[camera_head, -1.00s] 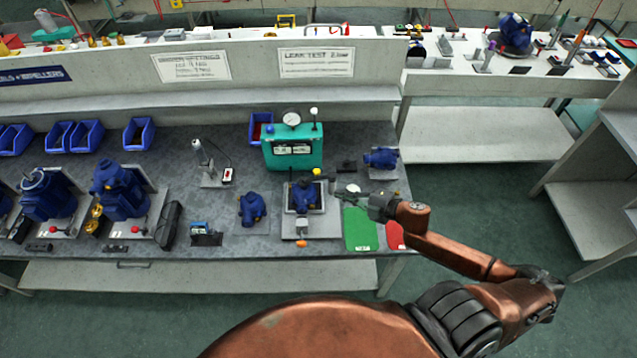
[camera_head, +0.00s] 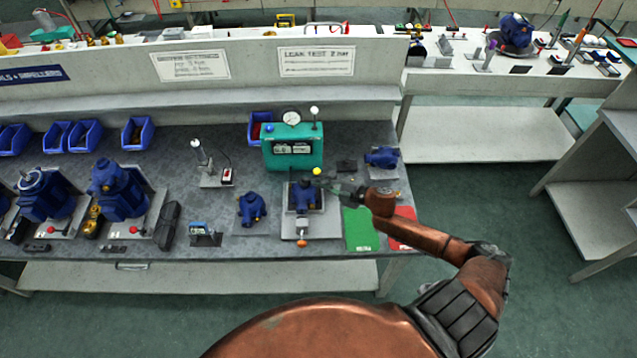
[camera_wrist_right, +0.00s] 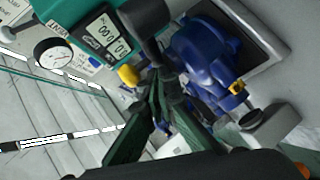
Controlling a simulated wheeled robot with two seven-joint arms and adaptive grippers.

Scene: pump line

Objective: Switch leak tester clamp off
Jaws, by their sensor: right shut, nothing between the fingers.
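The leak tester is a green box (camera_head: 293,150) with a round gauge and a display; it also shows in the right wrist view (camera_wrist_right: 80,22). In front of it a blue pump body (camera_head: 304,196) sits on the clamp fixture plate (camera_head: 303,228), and this blue body fills the middle right of the wrist view (camera_wrist_right: 205,60). An orange knob (camera_head: 302,243) is at the fixture's front. A yellow knob (camera_head: 317,171) is at its back, beside my gripper in the wrist view (camera_wrist_right: 128,75). My right gripper (camera_head: 326,184) is shut and empty, just right of the pump body. My left gripper is out of view.
A green mat (camera_head: 360,230) and a red mat (camera_head: 402,229) lie at the bench's right front. Another blue pump part (camera_head: 251,208) stands left of the fixture, and one (camera_head: 382,158) lies behind my right arm. A scanner-like stand (camera_head: 208,165) is left of the tester.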

